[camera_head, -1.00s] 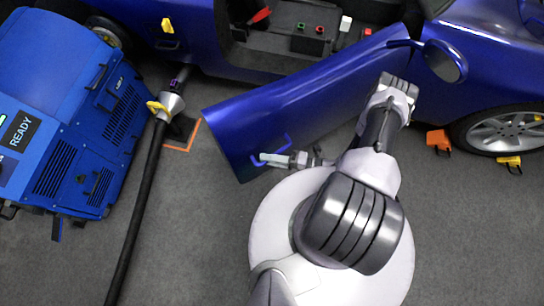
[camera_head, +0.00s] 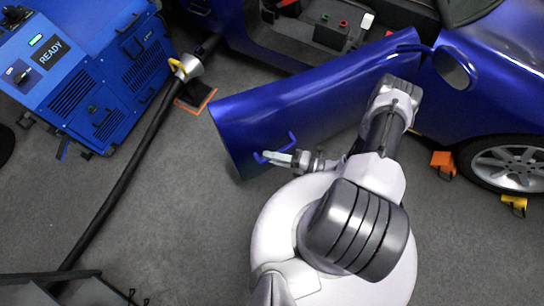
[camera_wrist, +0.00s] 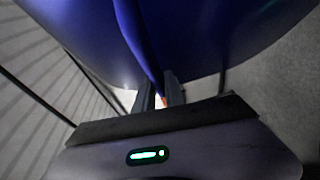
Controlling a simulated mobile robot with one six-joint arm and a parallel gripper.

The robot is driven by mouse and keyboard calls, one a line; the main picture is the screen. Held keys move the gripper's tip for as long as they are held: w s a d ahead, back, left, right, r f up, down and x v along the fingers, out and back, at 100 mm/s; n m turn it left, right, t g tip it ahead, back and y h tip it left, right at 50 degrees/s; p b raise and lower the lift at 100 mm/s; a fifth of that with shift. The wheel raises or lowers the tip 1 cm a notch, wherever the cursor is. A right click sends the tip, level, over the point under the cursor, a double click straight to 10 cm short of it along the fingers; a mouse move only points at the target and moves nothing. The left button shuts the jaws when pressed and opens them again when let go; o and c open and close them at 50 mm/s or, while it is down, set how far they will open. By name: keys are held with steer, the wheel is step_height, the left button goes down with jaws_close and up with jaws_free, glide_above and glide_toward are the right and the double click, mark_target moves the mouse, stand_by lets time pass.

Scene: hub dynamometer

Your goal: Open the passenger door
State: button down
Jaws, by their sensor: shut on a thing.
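The blue passenger door (camera_head: 310,95) stands swung out from the blue car in the head view, with a wide gap to the car's sill. Its blue handle (camera_head: 291,140) is on the outer face near the free end. My gripper (camera_head: 270,156) is at this handle and shut on it. In the wrist view the dark fingers of my gripper (camera_wrist: 160,97) close around a blue bar, and the blue door (camera_wrist: 215,40) fills the upper part. The exact contact between fingers and handle is partly hidden.
A blue machine marked READY (camera_head: 85,75) stands at left, with a black hose (camera_head: 125,170) running from a funnel nozzle (camera_head: 187,67) along the floor. Orange (camera_head: 443,160) and yellow (camera_head: 514,202) chocks sit by the car wheel (camera_head: 507,165). Grey floor is clear left of my base.

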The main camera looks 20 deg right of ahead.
steer(key=shift+w, duration=0.1)
steer(key=c, duration=1.4)
jaws_free()
steer(key=shift+d, duration=0.1)
steer(key=p+v, duration=0.2)
steer(key=v, duration=1.5)
steer(key=shift+d, duration=0.15)
steer(key=shift+r, duration=0.1)
